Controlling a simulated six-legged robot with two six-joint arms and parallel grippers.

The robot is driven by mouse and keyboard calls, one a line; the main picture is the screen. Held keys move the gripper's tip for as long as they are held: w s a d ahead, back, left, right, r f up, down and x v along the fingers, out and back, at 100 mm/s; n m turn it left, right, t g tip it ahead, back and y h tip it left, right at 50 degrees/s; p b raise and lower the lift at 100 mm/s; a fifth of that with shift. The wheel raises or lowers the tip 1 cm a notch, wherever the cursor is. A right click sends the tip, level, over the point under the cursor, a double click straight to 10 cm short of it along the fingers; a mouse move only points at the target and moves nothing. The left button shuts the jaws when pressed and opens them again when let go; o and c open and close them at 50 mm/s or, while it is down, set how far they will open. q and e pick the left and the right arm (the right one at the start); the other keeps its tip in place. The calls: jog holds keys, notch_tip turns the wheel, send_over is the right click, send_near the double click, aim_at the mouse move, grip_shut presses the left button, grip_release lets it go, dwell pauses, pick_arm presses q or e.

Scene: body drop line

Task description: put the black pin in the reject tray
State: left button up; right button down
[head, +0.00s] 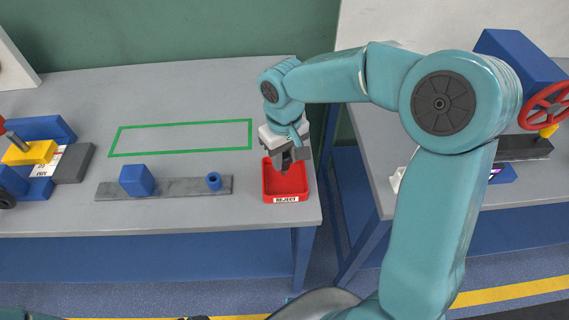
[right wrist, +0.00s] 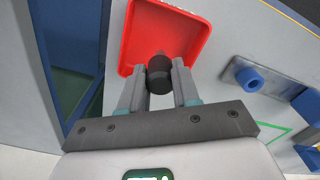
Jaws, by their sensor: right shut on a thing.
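The red reject tray (head: 288,188) sits near the front right corner of the grey table, with a "REJECT" label on its front. In the right wrist view the tray (right wrist: 190,22) lies beyond the fingertips. My right gripper (head: 287,166) is over the tray, pointing down. It is shut on the black pin (right wrist: 159,75), which shows between the two fingers in the right wrist view. I cannot tell whether the pin touches the tray floor. In the head view the pin is hard to tell from the dark fingers. My left gripper is not in view.
Left of the tray, a grey strip (head: 196,188) carries a blue block (head: 137,180) and a blue ring-like part (head: 214,181). A green outline (head: 182,153) marks bare tabletop behind. A gap separates this table from another at right with a red handwheel (head: 545,106).

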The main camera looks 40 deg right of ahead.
aim_at(284, 166)
jog(key=shift+f, duration=1.6)
jog(key=shift+f, duration=0.2)
jog(key=c, duration=0.8)
grip_release()
notch_tip(284, 166, up, 12)
jog(key=shift+r, duration=0.25)
jog(key=shift+s, duration=0.1)
